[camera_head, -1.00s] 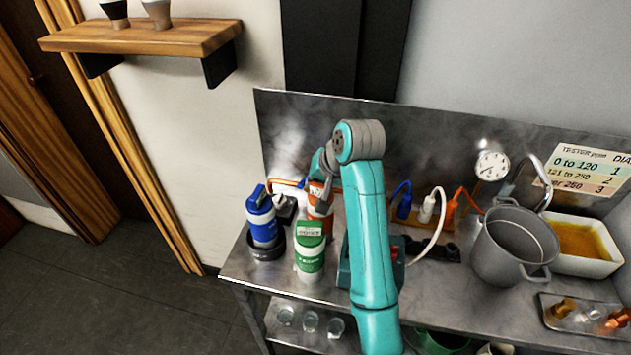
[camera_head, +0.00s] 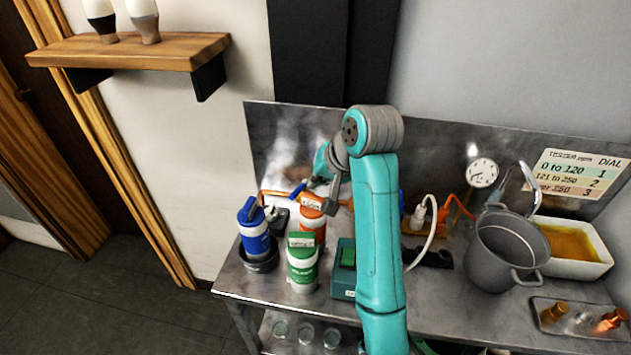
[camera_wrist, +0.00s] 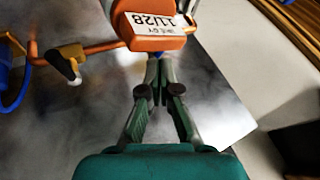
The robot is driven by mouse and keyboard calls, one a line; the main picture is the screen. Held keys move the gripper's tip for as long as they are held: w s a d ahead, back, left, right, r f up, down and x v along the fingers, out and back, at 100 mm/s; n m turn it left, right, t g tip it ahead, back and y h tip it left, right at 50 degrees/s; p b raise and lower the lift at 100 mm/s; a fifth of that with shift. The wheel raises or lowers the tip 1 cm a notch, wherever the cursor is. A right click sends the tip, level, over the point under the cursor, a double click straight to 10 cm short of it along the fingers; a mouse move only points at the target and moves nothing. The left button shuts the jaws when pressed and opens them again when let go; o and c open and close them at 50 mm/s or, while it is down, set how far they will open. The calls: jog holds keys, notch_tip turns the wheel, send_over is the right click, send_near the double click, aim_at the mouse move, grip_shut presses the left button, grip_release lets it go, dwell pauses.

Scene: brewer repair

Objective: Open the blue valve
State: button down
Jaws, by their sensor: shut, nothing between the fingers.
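A small blue lever (camera_head: 298,190), apparently the blue valve's handle, shows at the copper pipe at the back left of the bench. Whether the fingers touch the canister is unclear.
A blue canister (camera_head: 254,230) and a green-and-white canister (camera_head: 302,265) stand in front of the pipe. A teal box (camera_head: 343,275) is right of them. A grey pot (camera_head: 508,250), a gauge (camera_head: 482,173) and a white tub (camera_head: 600,266) are at the right.

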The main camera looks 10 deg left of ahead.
jog(key=d+m+g+y, duration=0.1)
jog(key=d+m+y, duration=0.3)
jog(key=d, duration=0.4)
jog(key=shift+w+d+g+y, duration=0.3)
jog(key=shift+w+d+g, duration=0.05)
jog(key=shift+w+g, duration=0.05)
jog(key=shift+r, duration=0.1)
send_near(299, 190)
notch_tip(299, 190, down, 4)
jog(key=a, duration=0.3)
jog(key=a+f, duration=0.1)
jog(key=a, duration=0.1)
jog(key=shift+w, duration=0.25)
jog(key=shift+a, duration=0.1)
